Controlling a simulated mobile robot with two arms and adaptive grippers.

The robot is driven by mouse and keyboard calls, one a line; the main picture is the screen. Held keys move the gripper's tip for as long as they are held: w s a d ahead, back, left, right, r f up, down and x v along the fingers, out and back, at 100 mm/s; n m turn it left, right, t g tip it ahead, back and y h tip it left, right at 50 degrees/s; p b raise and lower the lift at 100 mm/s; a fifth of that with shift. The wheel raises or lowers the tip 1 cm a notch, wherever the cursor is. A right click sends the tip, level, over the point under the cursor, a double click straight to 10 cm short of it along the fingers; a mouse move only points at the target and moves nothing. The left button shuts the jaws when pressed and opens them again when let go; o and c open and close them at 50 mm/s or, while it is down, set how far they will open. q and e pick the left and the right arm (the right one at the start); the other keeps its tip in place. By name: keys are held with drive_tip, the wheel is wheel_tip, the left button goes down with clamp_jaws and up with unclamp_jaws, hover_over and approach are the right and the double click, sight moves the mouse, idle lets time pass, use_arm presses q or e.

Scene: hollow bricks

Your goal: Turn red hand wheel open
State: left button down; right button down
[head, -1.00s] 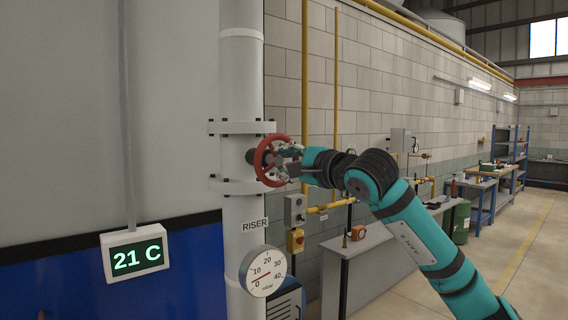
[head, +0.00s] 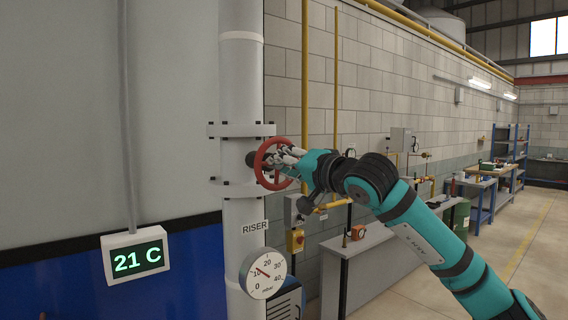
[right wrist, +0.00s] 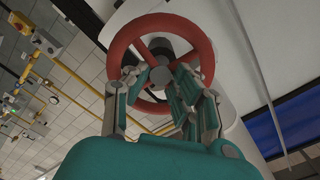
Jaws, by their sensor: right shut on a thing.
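The red hand wheel (head: 258,165) sits on the side of the white riser pipe (head: 242,90), between two bolted flanges. My right gripper (head: 285,158) reaches it from the right and is shut on it. In the right wrist view the red rim (right wrist: 122,40) and the grey hub (right wrist: 161,75) show. There the fingers of my right gripper (right wrist: 160,88) lie across the lower part of the wheel, around its spokes and rim. The exact contact is partly hidden by the fingers. My left gripper is not in view.
A round gauge (head: 263,273) on the riser below the wheel has its needle near 10. A display (head: 137,251) reads 21 C. A grey switch box (head: 296,209) and yellow pipes (head: 305,90) are close behind my right gripper. A grey bench (head: 370,255) stands at the wall.

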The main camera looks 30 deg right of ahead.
drive_tip(key=shift+a+n+p, duration=0.1)
drive_tip(key=shift+n+p, duration=1.65)
drive_tip(key=shift+n, duration=4.85)
drive_tip(key=shift+f, duration=0.1)
drive_tip(key=c, duration=1.4)
unclamp_jaws()
drive_tip(key=shift+w, duration=0.1)
drive_tip(key=shift+f, duration=0.1)
